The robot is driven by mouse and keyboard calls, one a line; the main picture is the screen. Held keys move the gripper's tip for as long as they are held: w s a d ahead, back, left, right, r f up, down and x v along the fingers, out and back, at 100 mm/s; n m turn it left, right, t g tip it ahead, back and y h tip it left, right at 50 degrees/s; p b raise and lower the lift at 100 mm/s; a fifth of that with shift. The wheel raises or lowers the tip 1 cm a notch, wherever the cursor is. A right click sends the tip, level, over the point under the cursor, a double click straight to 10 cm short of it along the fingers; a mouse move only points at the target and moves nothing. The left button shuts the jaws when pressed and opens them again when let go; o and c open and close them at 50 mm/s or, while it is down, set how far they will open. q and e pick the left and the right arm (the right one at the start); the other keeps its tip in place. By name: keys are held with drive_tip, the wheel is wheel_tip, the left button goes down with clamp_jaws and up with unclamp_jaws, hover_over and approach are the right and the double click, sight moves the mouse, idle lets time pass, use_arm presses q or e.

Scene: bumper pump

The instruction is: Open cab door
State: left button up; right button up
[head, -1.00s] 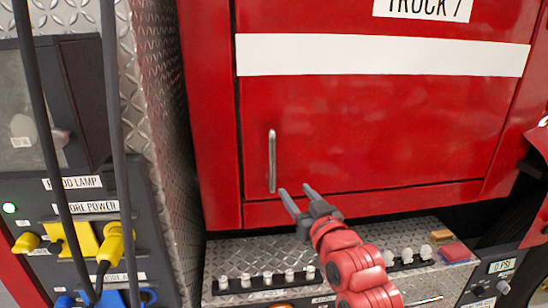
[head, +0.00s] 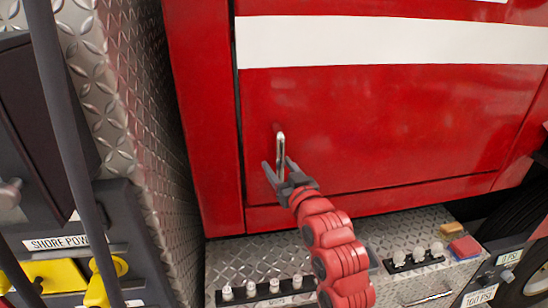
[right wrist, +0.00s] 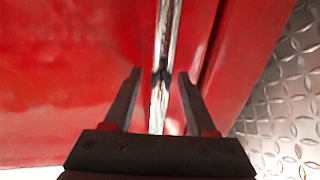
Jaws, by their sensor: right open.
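The red cab door (head: 380,120) with a white stripe fills the upper middle of the head view and looks shut in its frame. Its upright metal handle (head: 281,150) is near the door's left edge. My right gripper (head: 276,168) is open at the handle's lower part, with the fingers on either side of it in the picture. In the right wrist view the handle (right wrist: 162,70) runs between the two open fingers (right wrist: 158,85), with gaps on both sides. My left gripper is not in view.
A diamond-plate step (head: 230,255) with white knobs (head: 262,288) lies below the door. A diamond-plate wall (head: 150,130) and a panel with yellow plugs (head: 105,275) stand at left. Dark cables (head: 62,130) hang in front. A sponge and a red block (head: 465,247) lie at right.

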drive_tip(key=shift+s+d+r, duration=0.1)
drive_tip(key=shift+s+r, duration=0.05)
drive_tip(key=shift+s, duration=0.25)
drive_tip(key=shift+c, duration=0.8)
clamp_jaws()
